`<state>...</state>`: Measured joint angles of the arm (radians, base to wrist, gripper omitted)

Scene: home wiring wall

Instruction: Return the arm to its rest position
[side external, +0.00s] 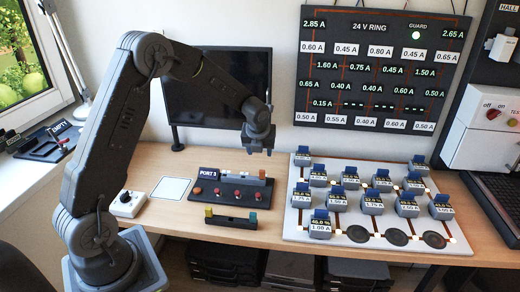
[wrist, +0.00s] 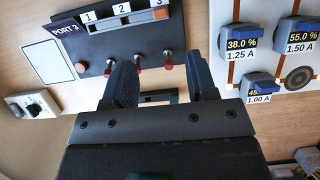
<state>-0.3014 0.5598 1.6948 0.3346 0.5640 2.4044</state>
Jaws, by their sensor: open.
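My gripper (side external: 259,150) hangs from my raised, bent arm, pointing down above the back of the wooden bench. It is in the air, to the right of and above the dark PORT 3 panel (side external: 226,197). In the wrist view my gripper (wrist: 158,75) has its two fingers spread apart, with nothing held between them. The PORT 3 panel (wrist: 118,50) shows beyond the fingers, with numbered slots 1, 2, 3 and red-tipped switches.
A white board (side external: 335,235) with several grey-blue modules fills the bench's right side. A low black holder (side external: 231,222) with coloured ends sits in front of the panel. A knob box (side external: 127,204) and white pad (side external: 171,188) lie left. A monitor (side external: 225,85) stands behind; a 24 V RING display (side external: 380,70) hangs on the wall.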

